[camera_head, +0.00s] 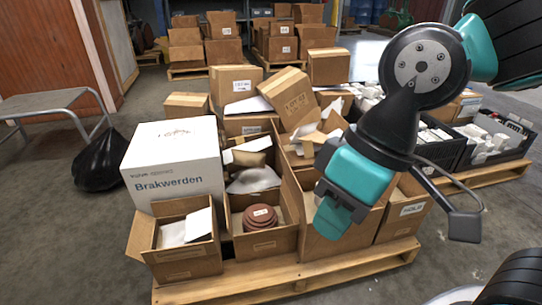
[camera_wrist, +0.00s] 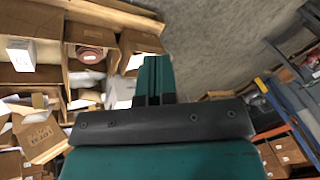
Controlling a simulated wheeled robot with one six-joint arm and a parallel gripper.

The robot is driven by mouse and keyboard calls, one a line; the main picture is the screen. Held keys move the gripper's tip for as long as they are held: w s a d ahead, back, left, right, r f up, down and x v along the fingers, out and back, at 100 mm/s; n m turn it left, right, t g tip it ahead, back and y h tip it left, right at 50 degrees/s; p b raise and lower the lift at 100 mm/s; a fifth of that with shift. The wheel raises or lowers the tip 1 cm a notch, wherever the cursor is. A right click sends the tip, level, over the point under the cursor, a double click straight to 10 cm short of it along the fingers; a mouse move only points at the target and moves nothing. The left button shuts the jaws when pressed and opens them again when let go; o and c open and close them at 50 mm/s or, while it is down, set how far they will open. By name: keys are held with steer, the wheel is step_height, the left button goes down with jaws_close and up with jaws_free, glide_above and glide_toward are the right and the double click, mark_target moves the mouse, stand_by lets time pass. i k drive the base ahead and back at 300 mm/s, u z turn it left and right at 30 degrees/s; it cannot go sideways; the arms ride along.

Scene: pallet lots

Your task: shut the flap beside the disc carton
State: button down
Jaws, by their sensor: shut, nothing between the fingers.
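The disc carton (camera_head: 265,246) is open at the front of the pallet, with a stack of reddish-brown discs (camera_head: 260,216) inside. The carton also shows at the upper left in the wrist view (camera_wrist: 85,78), with its discs (camera_wrist: 90,54). A brown cardboard panel (camera_wrist: 140,42) stands just right of it there; I cannot tell whether it is the flap. The carton right of the discs (camera_head: 330,240) is partly hidden by my gripper (camera_head: 332,208). My gripper is shut and empty, pointing down in front of this carton. Contact is unclear. Its fingers also show in the wrist view (camera_wrist: 154,72).
An open carton with white paper (camera_head: 186,252) stands left of the discs, its side flap (camera_head: 140,236) sticking out. A white box (camera_head: 172,168) stands behind it. More cartons crowd the pallet (camera_head: 290,277). A black bag (camera_head: 98,160) lies left. Floor in front is clear.

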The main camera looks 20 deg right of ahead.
mark_target(295, 186)
steer(key=i, duration=0.85)
steer(key=z, duration=0.1)
